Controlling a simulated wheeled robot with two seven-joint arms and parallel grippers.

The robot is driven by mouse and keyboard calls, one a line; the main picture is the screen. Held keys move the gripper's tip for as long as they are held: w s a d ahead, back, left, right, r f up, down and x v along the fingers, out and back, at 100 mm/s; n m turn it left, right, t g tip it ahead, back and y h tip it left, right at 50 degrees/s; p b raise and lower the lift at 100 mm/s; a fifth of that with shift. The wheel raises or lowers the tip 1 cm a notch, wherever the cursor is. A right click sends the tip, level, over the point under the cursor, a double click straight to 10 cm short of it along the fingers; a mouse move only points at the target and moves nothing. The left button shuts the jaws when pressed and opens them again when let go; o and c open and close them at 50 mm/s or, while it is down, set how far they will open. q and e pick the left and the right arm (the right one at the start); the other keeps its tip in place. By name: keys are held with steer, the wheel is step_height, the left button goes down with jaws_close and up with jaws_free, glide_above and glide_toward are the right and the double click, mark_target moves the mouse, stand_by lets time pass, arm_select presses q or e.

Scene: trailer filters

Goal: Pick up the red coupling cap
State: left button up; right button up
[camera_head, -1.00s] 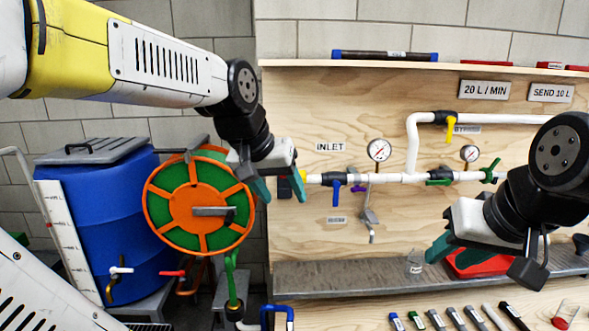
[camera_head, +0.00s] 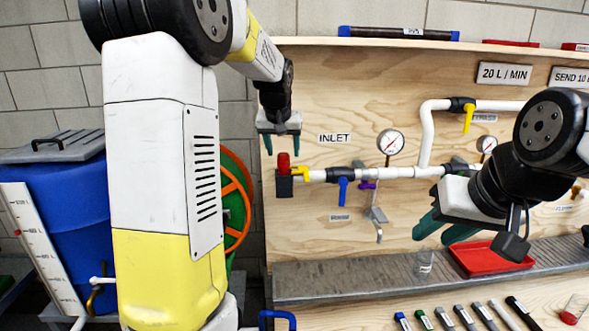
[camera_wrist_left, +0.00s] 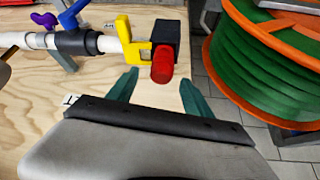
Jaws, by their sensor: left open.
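The red coupling cap (camera_head: 284,161) is a small red cylinder standing up from a dark block (camera_head: 284,186) at the left end of the white inlet pipe. It also shows in the left wrist view (camera_wrist_left: 163,66), just ahead of the fingertips. My left gripper (camera_head: 283,150) points down above the cap, its teal fingers open on either side of the cap's line. It holds nothing, and I cannot tell whether a finger touches the cap. My right gripper (camera_head: 434,236) is at the right in front of the panel, its fingers apart and empty.
A yellow valve handle (camera_wrist_left: 130,40) sits close beside the cap. A green and orange hose reel (camera_wrist_left: 265,55) stands at the side. A red tray (camera_head: 490,257) lies on the metal shelf (camera_head: 350,280). Several marker-like tools (camera_head: 465,317) lie in front.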

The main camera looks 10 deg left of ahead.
mark_target(284, 154)
arm_select(q)
steer(key=shift+x, duration=1.55)
jaws_close()
